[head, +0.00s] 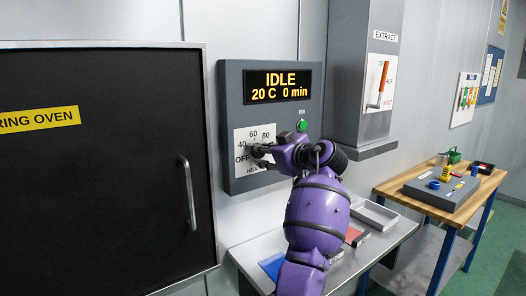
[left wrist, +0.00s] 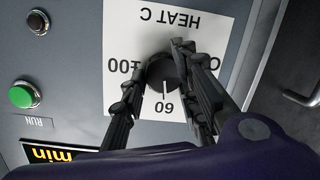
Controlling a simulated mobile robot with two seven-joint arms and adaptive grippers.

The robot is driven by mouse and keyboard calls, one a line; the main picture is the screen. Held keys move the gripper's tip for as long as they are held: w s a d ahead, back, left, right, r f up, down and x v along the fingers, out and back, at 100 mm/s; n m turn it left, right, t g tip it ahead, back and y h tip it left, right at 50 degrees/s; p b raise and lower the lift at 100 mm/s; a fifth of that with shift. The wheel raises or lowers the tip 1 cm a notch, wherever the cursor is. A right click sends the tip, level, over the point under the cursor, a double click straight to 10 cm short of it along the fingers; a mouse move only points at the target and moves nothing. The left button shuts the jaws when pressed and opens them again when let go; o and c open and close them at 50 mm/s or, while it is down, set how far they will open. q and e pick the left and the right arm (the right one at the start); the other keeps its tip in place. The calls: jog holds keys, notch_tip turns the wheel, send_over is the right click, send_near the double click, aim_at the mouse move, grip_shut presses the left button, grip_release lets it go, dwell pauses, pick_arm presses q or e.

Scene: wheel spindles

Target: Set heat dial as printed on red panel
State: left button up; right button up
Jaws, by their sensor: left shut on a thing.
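The heat dial (left wrist: 160,72) is a black round knob on a white scale plate (left wrist: 120,25) marked HEAT C. In the left wrist view, which shows the plate upside down, its white pointer line points at the 60 mark. My left gripper (head: 259,153) is at the dial in the head view and covers it there. In the left wrist view its two fingers (left wrist: 162,85) stand on either side of the knob, shut on it. A red panel (head: 354,236) lies on the metal shelf, partly behind my arm; its print is not readable. My right gripper is not in view.
The control box display (head: 278,86) reads IDLE, 20 C, 0 min. A green RUN button (head: 302,125) is close to my left wrist. The black oven door (head: 95,200) with its handle is at left. A blue panel (head: 272,265) and grey tray (head: 375,215) are on the shelf.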

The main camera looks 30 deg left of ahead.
pick_arm(q)
jog(key=shift+w+d+r+m, duration=0.15)
jog(key=shift+r+m, duration=0.15)
jog(key=shift+r, duration=0.25)
jog(key=o, duration=1)
jog(key=shift+c, duration=0.2)
jog(key=shift+o, duration=0.2)
jog(key=shift+w+f, duration=0.2)
jog(key=shift+f, duration=0.05)
jog(key=shift+s, duration=0.1)
jog(key=v, duration=1.2)
jog(key=shift+f, duration=0.2)
jog(key=shift+s, duration=0.1)
